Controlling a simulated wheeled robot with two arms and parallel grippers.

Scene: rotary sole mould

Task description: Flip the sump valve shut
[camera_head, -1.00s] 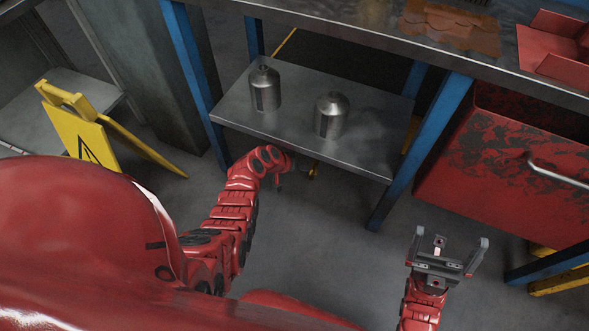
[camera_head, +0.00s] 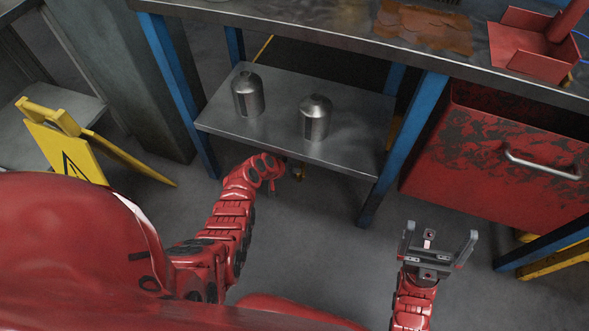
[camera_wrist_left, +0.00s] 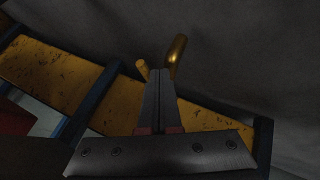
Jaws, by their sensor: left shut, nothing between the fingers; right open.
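In the left wrist view a brass-coloured valve lever (camera_wrist_left: 177,52) rises just past my left fingertips, up and to the right. A short yellow-brown stub (camera_wrist_left: 142,68) shows just left of them. My left gripper (camera_wrist_left: 160,73) is shut and empty, its tips close to the lever; I cannot tell if they touch. In the head view a small brass piece (camera_head: 301,175) shows under the shelf's front edge, by the end of my left arm; the left fingers are hard to make out there. My right gripper (camera_head: 440,236) is open and empty, low on the right.
Two steel canisters (camera_head: 248,96) (camera_head: 315,119) stand on the lower shelf (camera_head: 275,142) between blue legs. A red drawer (camera_head: 480,160) is at the right, a yellow warning sign (camera_head: 68,148) at the left. A red tray (camera_head: 525,50) sits on the bench top. Floor before the shelf is clear.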

